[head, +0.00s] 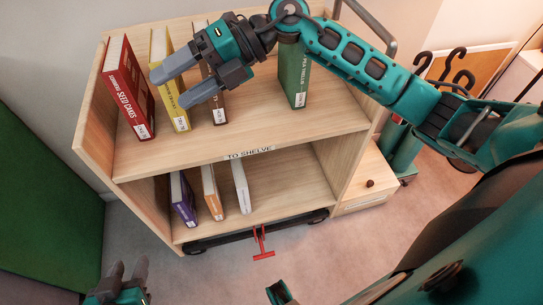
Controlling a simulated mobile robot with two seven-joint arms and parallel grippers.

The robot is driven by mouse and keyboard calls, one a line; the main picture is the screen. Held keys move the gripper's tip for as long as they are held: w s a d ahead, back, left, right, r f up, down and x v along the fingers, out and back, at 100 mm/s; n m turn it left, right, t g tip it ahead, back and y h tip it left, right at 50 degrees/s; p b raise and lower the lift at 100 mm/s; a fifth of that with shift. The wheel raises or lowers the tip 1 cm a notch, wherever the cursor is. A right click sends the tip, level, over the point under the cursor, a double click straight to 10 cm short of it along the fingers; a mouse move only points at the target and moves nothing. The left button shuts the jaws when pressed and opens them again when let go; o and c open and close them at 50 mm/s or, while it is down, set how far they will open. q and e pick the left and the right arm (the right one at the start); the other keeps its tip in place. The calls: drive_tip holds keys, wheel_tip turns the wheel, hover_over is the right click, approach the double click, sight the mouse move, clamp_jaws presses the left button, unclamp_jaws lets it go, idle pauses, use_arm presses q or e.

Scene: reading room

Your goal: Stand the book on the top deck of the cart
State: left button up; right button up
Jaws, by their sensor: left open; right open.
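The wooden cart (250,137) has a top deck with several upright books. A red book (130,90) stands at the left, then a yellow book (177,107) and a brown book (219,106). A green book (294,75) stands apart further right, its top partly hidden by my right arm. I cannot tell which book the task means. My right gripper (168,86) is open and empty above the deck, its fingers pointing left across the yellow and brown books. My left gripper (129,268) is open and empty at the bottom left, low in front of the cart.
The lower shelf holds a purple book (183,200), an orange book (212,192) and a white book (241,187). A red pedal (262,245) sticks out at the cart's base. A wooden drawer box (365,185) stands right of the cart. A green panel (45,190) stands at the left.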

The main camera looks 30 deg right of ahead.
drive_tip(key=s+d+f+m+t+h, duration=0.3)
drive_tip(key=f+m, duration=0.5)
drive_tip(key=m, duration=0.3)
drive_tip(key=s+d+f+m+t+h, duration=0.2)
drive_tip(key=s+f+m+t+h, duration=0.1)
drive_tip(key=f+m, duration=0.6)
drive_tip(key=s+d+f+m+t+h, duration=0.3)
drive_tip(key=s+f+m, duration=0.4)
drive_tip(key=m, duration=0.7)
wheel_tip(320, 180, down, 2)
drive_tip(key=shift+d+f+h, duration=0.1)
drive_tip(key=shift+d+h, duration=0.2)
drive_tip(key=shift+h, duration=0.6)
drive_tip(key=shift+s, duration=0.1)
